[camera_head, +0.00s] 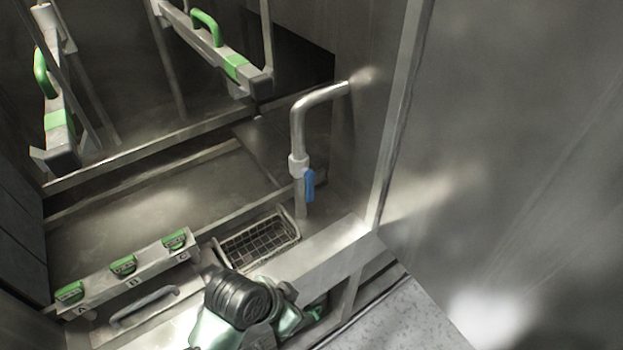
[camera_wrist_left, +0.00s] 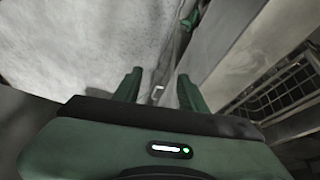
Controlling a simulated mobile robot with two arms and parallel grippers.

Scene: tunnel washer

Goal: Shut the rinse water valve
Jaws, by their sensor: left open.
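The valve is a silver fitting (camera_head: 299,166) with a blue lever (camera_head: 309,186) on a bent metal pipe (camera_head: 298,122). The lever points down, roughly along the vertical pipe. I cannot tell for sure that this is the rinse water valve. My left gripper (camera_head: 312,308) is low in the head view, below the valve and apart from it, partly hidden by its own wrist. In the left wrist view its two green fingers (camera_wrist_left: 157,88) stand apart with nothing between them. The valve does not show in the left wrist view. My right gripper is not in view.
A wire basket (camera_head: 256,242) sits left of the pipe's foot and also shows in the left wrist view (camera_wrist_left: 272,102). A metal ledge (camera_head: 320,255) lies between my gripper and the pipe. Green-handled latches (camera_head: 123,265) line a bar at left. A wall (camera_head: 500,130) fills the right.

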